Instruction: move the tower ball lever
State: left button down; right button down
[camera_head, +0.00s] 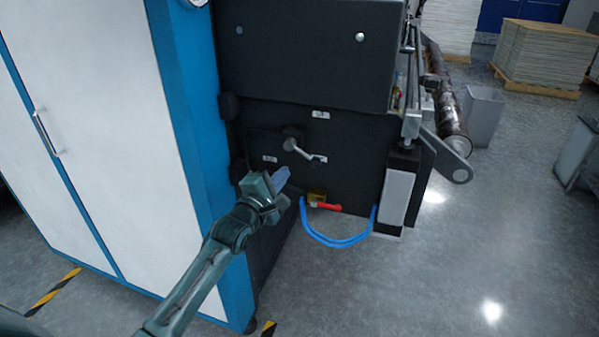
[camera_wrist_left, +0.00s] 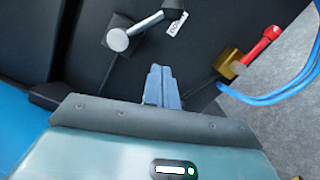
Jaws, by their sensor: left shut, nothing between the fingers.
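The silver ball lever (camera_head: 303,150) sits on the dark side panel of the machine, with a round hub at its left and an arm slanting down to the right. In the left wrist view the lever's ball (camera_wrist_left: 118,40) shows at the upper left, with its arm running up to the right. My left gripper (camera_head: 281,177) is shut and empty, below and a little left of the lever, apart from it. Its closed fingers (camera_wrist_left: 162,88) also show in the wrist view, pointing towards the panel. My right gripper is not in view.
A red-handled brass valve (camera_head: 325,205) and a blue hose (camera_head: 338,243) sit low on the machine, right of my gripper. A blue and white cabinet (camera_head: 100,110) stands close on the left. Open grey floor (camera_head: 430,290) lies at the right.

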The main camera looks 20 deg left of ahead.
aim_at(303, 153)
pick_arm(q)
jog(key=d, duration=0.1)
jog(key=w+d+r, duration=0.1)
jog(key=d, duration=0.2)
jog(key=shift+w+r, duration=0.25)
jog(key=shift+w, duration=0.05)
jog(key=shift+w, duration=0.1)
